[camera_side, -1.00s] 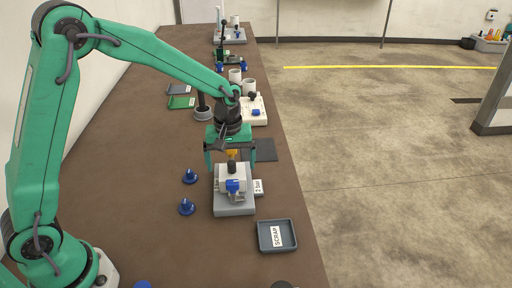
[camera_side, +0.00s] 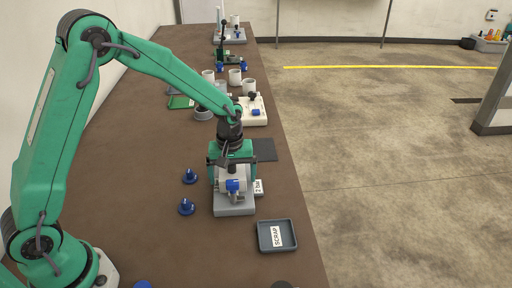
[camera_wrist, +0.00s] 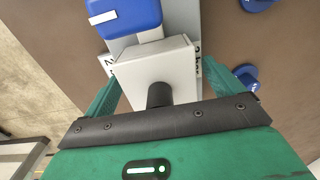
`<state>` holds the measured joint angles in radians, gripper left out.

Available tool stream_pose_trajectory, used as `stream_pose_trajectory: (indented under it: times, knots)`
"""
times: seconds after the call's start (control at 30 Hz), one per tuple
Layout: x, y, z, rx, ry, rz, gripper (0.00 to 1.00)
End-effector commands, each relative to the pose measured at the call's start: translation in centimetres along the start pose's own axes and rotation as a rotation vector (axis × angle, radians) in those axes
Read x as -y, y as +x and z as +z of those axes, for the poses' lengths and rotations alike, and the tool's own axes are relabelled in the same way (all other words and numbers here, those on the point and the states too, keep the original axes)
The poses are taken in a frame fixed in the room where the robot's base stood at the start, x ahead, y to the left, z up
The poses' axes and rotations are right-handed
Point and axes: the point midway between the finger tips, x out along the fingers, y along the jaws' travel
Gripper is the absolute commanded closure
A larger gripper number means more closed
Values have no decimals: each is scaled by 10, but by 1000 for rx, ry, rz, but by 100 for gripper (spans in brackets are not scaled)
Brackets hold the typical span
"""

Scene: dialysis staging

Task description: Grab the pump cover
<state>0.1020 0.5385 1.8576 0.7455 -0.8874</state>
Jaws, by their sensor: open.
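The pump stands on a grey base (camera_side: 234,209) near the front of the brown table. A pale grey block, which looks like the pump cover (camera_wrist: 155,68), has a black round knob (camera_wrist: 159,95) and a blue part (camera_wrist: 125,17) beside it. My gripper (camera_side: 232,180) is open and low over the pump, with one green finger on each side of the block. In the wrist view my gripper (camera_wrist: 160,85) straddles the block, with the knob close to its palm. I cannot tell whether the fingers touch the block. The block's top is mostly hidden in the side view.
A grey SCRAP tray (camera_side: 292,247) stands front right. Two blue knobs (camera_side: 187,207) lie left of the pump. A "2 bar" label (camera_side: 258,187) sits at its right. White cups (camera_side: 249,87) and a white fixture (camera_side: 258,117) stand farther back. The front left table is mostly clear.

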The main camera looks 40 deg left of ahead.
Motion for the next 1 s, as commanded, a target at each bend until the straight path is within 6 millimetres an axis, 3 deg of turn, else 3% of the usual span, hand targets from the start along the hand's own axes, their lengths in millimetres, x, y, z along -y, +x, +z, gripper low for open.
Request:
stream_pose_trajectory:
  times: [0.07,0.3,0.33,0.73,1.0]
  knots:
    - [0,0,0,0,0,0,7]
    - [0,0,0,0,0,0,54]
    - [0,0,0,0,0,0,58]
    - [0,-6,0,-1,0,1,57]
    - [-1,-37,0,-3,0,3,57]
